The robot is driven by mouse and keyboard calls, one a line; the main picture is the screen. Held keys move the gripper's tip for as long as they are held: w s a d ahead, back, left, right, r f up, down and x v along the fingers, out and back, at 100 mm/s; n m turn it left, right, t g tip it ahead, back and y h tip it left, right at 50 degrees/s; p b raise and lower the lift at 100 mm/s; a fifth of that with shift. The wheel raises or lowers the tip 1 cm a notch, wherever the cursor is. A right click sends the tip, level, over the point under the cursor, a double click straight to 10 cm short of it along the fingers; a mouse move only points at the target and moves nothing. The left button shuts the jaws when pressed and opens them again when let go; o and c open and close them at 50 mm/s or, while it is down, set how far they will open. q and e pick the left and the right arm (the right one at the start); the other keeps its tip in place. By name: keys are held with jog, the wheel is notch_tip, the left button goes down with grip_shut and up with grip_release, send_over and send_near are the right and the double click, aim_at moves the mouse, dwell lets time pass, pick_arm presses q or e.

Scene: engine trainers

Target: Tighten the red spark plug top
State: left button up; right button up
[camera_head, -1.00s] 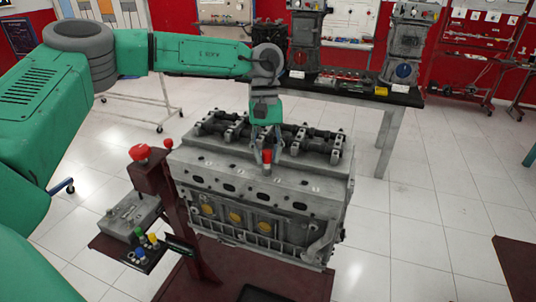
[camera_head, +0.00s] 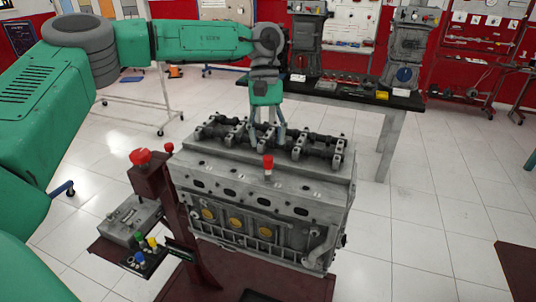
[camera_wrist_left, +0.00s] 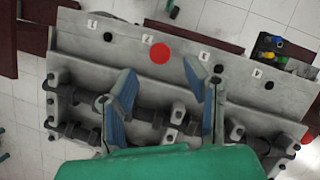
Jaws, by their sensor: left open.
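The red spark plug top (camera_head: 268,162) stands upright on the top face of the grey engine block (camera_head: 262,192). In the left wrist view it is a round red disc (camera_wrist_left: 160,53) between the hole labels. My left gripper (camera_head: 267,141) is open and empty, over the engine's dark camshaft row behind the red top. In the left wrist view its two blue-padded fingers (camera_wrist_left: 159,70) are spread apart, with the red top just beyond and between their tips. The fingers look apart from it. My right gripper is not in view.
A dark red stand with a red knob (camera_head: 140,156) and a control box (camera_head: 131,218) stands left of the engine. A workbench (camera_head: 345,93) with more engine parts is behind. Open tiled floor lies to the right.

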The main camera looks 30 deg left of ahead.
pick_arm(q)
jog(key=v, duration=0.6)
jog(key=shift+a+r, duration=0.2)
jog(key=shift+r, duration=0.1)
jog(key=shift+w, duration=0.15)
jog(key=shift+f, duration=0.1)
